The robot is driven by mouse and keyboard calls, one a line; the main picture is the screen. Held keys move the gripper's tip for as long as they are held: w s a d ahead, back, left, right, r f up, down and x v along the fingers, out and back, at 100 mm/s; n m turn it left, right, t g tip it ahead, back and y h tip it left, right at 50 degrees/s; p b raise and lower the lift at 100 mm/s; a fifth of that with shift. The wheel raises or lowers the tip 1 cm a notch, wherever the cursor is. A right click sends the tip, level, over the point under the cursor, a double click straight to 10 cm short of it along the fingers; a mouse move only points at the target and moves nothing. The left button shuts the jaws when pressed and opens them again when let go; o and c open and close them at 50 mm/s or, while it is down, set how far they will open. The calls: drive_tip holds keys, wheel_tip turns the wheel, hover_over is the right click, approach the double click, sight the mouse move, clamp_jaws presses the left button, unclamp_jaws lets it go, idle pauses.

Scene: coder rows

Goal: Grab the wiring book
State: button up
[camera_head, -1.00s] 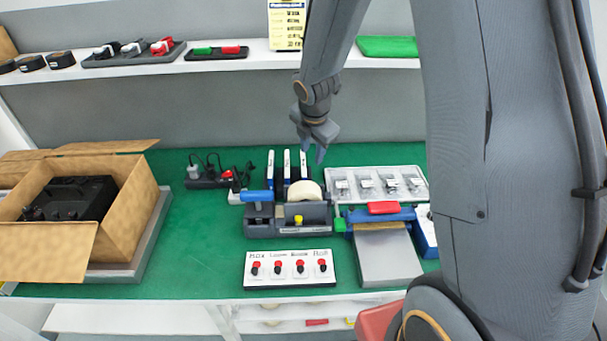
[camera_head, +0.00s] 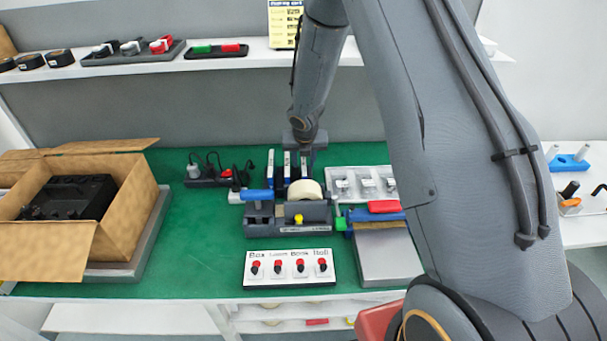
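Three upright binder-like books with white-and-blue spines stand in a row at the back of the green table: a left one (camera_head: 270,168), a middle one (camera_head: 287,167) and a right one (camera_head: 304,168). Their titles are too small to read, so I cannot tell which is the wiring book. My gripper (camera_head: 304,152) points down at the top of the right book, with its fingers close around or beside that top edge. Whether the fingers touch or grip it is too small to tell.
A tape dispenser (camera_head: 300,218) stands just in front of the books. A power strip (camera_head: 210,181) lies to their left, a metal tray (camera_head: 352,184) to their right. A switch box (camera_head: 288,268) sits near the front edge. An open carton (camera_head: 130,215) stands left. A yellow sheet (camera_head: 284,28) stands on the shelf.

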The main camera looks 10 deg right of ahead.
drive_tip(key=shift+x, duration=0.95)
drive_tip(key=shift+r, duration=0.1)
drive_tip(key=shift+f, duration=0.3)
clamp_jaws()
